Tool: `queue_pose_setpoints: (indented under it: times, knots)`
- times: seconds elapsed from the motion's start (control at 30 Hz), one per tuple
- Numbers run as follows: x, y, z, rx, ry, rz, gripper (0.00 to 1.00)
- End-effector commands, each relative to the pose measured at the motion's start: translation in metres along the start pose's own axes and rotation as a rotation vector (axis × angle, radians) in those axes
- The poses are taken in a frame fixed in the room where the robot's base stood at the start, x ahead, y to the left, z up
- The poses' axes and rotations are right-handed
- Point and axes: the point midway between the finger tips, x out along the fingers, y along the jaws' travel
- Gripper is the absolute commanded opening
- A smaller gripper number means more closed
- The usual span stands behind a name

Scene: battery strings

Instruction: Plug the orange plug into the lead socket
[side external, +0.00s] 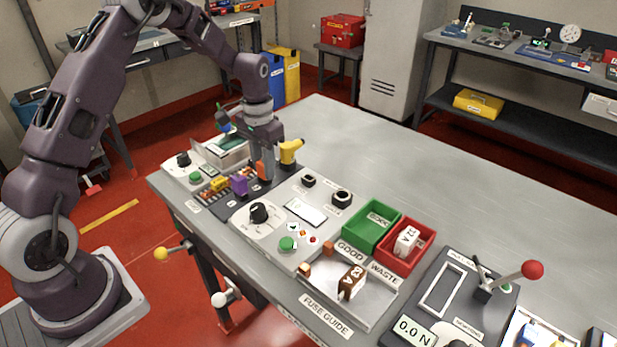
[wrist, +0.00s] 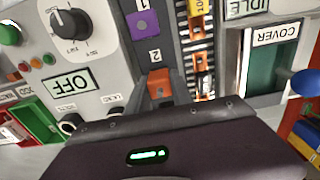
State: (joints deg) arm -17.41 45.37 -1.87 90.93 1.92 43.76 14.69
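The orange plug (side external: 261,168) is at the lower end of my gripper (side external: 262,172) in the side view. In the wrist view the orange plug (wrist: 160,85) is at the slot marked 2 on a dark strip, just beyond the edge of my gripper body. The fingertips are hard to make out, so I cannot tell whether they grip the plug. Two dark round sockets are on the grey panel. The one nearer my gripper (side external: 308,181) seems to be the lead socket; its small label is hard to read. The wrist view partly hides it.
A purple plug (wrist: 142,25) sits beside the orange one, at slot 1. A yellow part (side external: 290,150) stands close to my gripper. The table's far side is clear.

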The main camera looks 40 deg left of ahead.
Motion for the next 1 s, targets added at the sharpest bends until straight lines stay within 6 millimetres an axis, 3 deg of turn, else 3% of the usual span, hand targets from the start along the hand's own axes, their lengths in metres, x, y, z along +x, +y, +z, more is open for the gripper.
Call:
queue_pose_setpoints:
  times: [1.0]
  knots:
    - [-0.024,0.000,0.000,0.000,0.001,0.000,0.00]
